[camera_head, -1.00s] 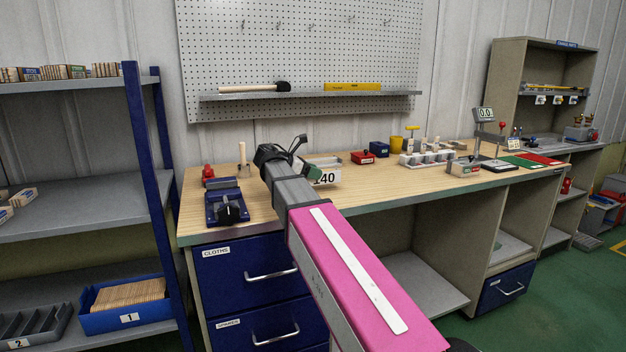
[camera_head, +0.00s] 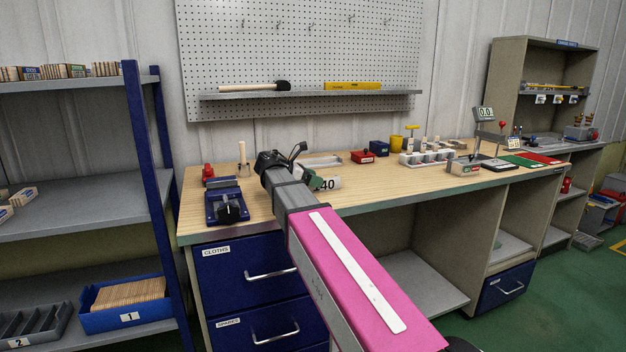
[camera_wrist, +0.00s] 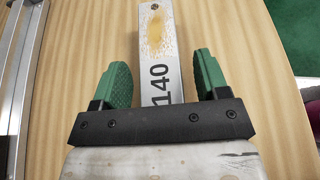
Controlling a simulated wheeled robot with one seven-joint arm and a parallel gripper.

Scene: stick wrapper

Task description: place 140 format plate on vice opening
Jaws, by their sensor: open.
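The pale metal plate marked 140 (camera_wrist: 160,60) runs up the middle of the wrist view, with a rusty patch near its far end. In the head view its marked end (camera_head: 329,184) shows near the bench's front edge, partly hidden by my gripper. My gripper (camera_wrist: 162,78) is open. Its green fingers stand on either side of the plate, with visible gaps, so they do not grip it. Contact between plate and bench is hard to judge. The blue vice (camera_head: 226,207) stands at the bench's left end, left of my gripper; its opening is not clear.
A pale tray (camera_head: 322,161) lies behind my gripper on the wooden bench (camera_head: 385,180). A red box (camera_head: 362,157) and a blue box (camera_head: 379,149) stand to the right. A red object (camera_head: 208,171) is behind the vice. Bare bench lies between plate and boxes.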

